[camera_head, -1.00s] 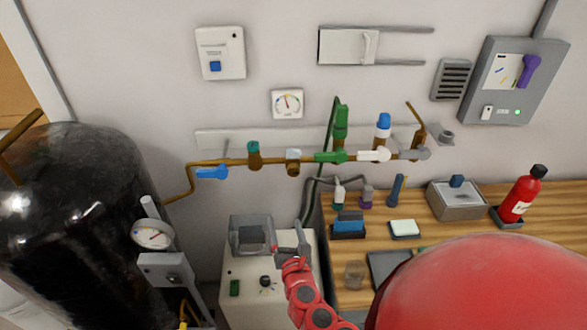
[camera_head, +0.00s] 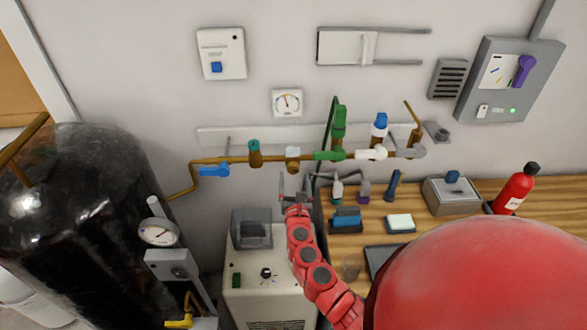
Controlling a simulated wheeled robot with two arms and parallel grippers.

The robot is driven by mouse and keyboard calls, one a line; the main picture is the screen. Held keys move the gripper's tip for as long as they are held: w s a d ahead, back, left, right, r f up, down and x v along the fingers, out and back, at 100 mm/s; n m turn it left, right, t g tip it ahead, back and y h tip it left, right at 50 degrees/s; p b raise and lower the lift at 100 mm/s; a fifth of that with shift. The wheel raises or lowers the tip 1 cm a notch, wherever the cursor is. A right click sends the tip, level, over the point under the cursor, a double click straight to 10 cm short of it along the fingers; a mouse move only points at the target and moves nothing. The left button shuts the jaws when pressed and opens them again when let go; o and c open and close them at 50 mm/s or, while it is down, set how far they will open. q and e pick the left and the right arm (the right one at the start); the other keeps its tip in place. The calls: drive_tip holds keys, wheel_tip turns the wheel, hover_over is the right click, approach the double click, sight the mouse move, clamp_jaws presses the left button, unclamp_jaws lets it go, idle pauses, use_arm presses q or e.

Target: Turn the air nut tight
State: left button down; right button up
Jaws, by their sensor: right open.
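A brass pipe (camera_head: 225,160) runs along the wall and carries several fittings. They include a small pale fitting (camera_head: 293,153), a green valve (camera_head: 330,155) and a white valve (camera_head: 370,154). I cannot tell for sure which fitting is the air nut. My right gripper (camera_head: 292,187), on the red arm, is open and empty, pointing up below the pale fitting with a gap between them. My arm and gripper hide part of the hoses beneath the pipe. My left gripper is not in view.
A white bench unit (camera_head: 268,300) stands below the gripper. A wooden bench (camera_head: 470,190) at the right holds small bottles, a grey box (camera_head: 452,199) and a red bottle (camera_head: 516,187). A black tank (camera_head: 75,220) with a gauge (camera_head: 158,233) stands left. My red body blocks the lower right.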

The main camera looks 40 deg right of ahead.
sight(294, 171)
drive_tip(key=shift+x, duration=1.95)
clamp_jaws()
drive_tip(key=shift+a, duration=0.1)
drive_tip(key=m+b, duration=0.2)
drive_tip(key=m, duration=0.1)
drive_tip(key=shift+f, duration=0.2)
drive_tip(key=m+b, duration=0.3)
drive_tip(key=m, duration=0.1)
drive_tip(key=shift+r+m+b, duration=0.1)
drive_tip(key=shift+m+b, duration=1.7)
drive_tip(key=shift+m, duration=0.7)
